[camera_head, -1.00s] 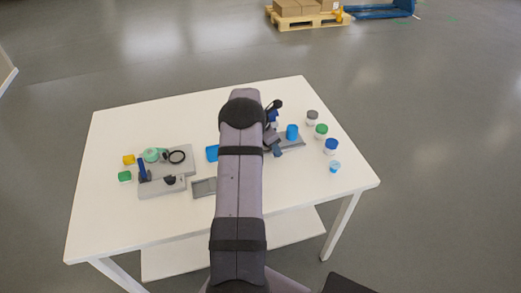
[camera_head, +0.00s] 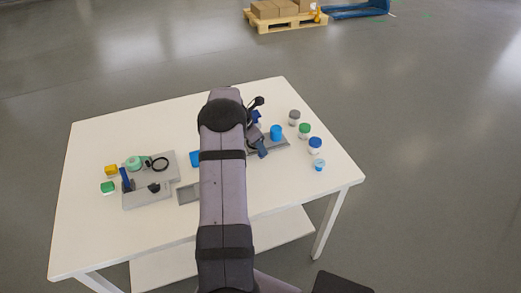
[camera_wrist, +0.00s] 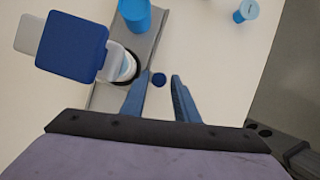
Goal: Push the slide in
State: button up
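My gripper (camera_wrist: 158,95) shows in the wrist view with two blue fingers apart. A small dark blue knob (camera_wrist: 159,79) lies in line with the gap between them. I cannot tell if the fingers touch it. A blue block (camera_wrist: 72,46) with a pale grey end is at the upper left, beside a white and blue round part (camera_wrist: 126,68) in a dark ring. They are by a grey base plate (camera_wrist: 142,48), which also shows in the head view (camera_head: 276,144). I cannot tell which part is the slide. My arm hides part of this station in the head view.
A blue cylinder (camera_head: 276,132) stands on the plate. Several lidded jars and a light blue cup (camera_head: 319,165) stand to its right. The white table's front (camera_head: 120,237) is clear.

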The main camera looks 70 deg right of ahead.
jog(key=shift+b+v, duration=0.75)
jog(key=shift+v, duration=2)
jog(key=w+a+r+m+t, duration=0.1)
jog(key=w+a, duration=0.3)
jog(key=a, duration=0.5)
jog(key=w+a+r+m+t+y, duration=0.15)
jog(key=w+a, duration=0.25)
jog(key=a, duration=0.4)
jog(key=w+a+m, duration=0.2)
jog(key=w+a, duration=0.2)
jog(key=a, duration=0.5)
jog(key=s+a+m+y, duration=0.1)
jog(key=s+a+m, duration=0.2)
jog(key=a, duration=1)
jog(key=s+a+f+m+y, duration=0.1)
jog(key=s+a+m, duration=0.2)
jog(key=s+a, duration=0.4)
jog(key=a, duration=0.7)
jog(key=shift+s+f+m, duration=0.2)
jog(key=shift+s+m, duration=0.15)
jog(key=shift+s, duration=0.05)
